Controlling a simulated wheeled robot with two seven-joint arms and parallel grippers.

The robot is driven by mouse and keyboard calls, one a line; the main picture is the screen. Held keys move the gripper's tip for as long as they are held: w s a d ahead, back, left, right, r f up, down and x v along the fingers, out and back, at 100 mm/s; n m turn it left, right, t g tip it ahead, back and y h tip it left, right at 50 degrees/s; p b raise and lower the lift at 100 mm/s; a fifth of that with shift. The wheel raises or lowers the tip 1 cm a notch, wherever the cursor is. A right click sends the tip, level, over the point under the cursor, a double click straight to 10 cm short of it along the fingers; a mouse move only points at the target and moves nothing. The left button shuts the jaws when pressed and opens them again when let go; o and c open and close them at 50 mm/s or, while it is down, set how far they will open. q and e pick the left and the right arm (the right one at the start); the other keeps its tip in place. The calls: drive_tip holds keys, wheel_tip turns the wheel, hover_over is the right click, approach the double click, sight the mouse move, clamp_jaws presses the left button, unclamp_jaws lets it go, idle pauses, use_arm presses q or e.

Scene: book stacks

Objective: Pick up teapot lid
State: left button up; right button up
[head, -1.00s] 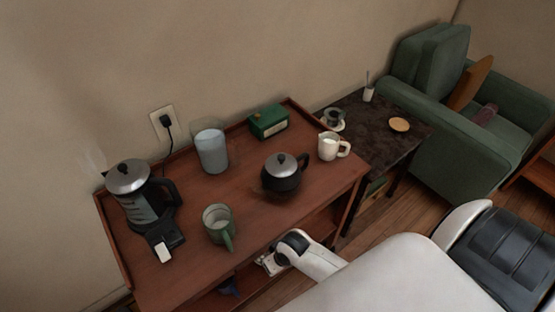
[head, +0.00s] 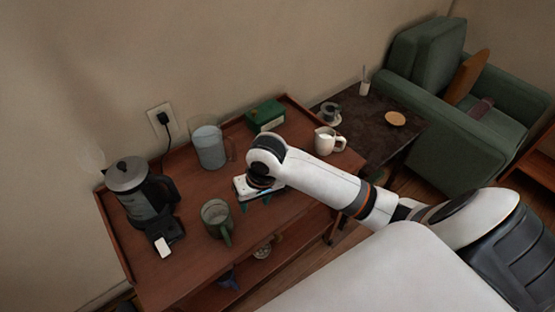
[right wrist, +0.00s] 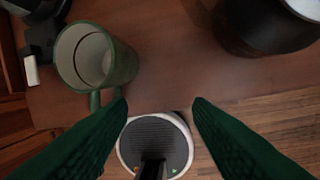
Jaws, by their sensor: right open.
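The teapot lid (right wrist: 305,8) shows only as a pale silver edge in the top right corner of the right wrist view. It sits on the dark teapot (right wrist: 262,32), which is cut off by the frame. In the head view my right arm hides both. My right gripper (head: 255,202) is over the front part of the wooden cabinet top, with its green fingers pointing down. In the right wrist view its fingers (right wrist: 160,104) are spread apart with nothing between them, and the teapot lies beyond the right finger. My left gripper is not in view.
A green mug (head: 216,217) stands left of my right gripper. A kettle (head: 139,190), a glass pitcher (head: 209,148), a green box (head: 265,116) and a white creamer (head: 328,140) stand on the cabinet top (head: 185,200). A dark side table (head: 372,130) is at right.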

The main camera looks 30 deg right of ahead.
drive_tip(key=w+d+r+m+g+h, duration=0.1)
drive_tip(key=w+d+r+m+g, duration=0.1)
drive_tip(key=w+d+r+m, duration=0.9)
drive_tip(key=d+f+n, duration=0.1)
drive_tip(key=s+d+f, duration=0.1)
drive_tip(key=f, duration=0.1)
drive_tip(key=d+f+n, duration=0.1)
drive_tip(key=f, duration=0.1)
drive_tip(key=shift+s+n+p, duration=0.15)
drive_tip(key=shift+n+p, duration=0.15)
drive_tip(key=shift+p, duration=0.05)
drive_tip(key=f, duration=0.3)
drive_tip(key=f+p, duration=0.1)
drive_tip(key=f, duration=0.1)
drive_tip(key=shift+a+f, duration=0.3)
clamp_jaws()
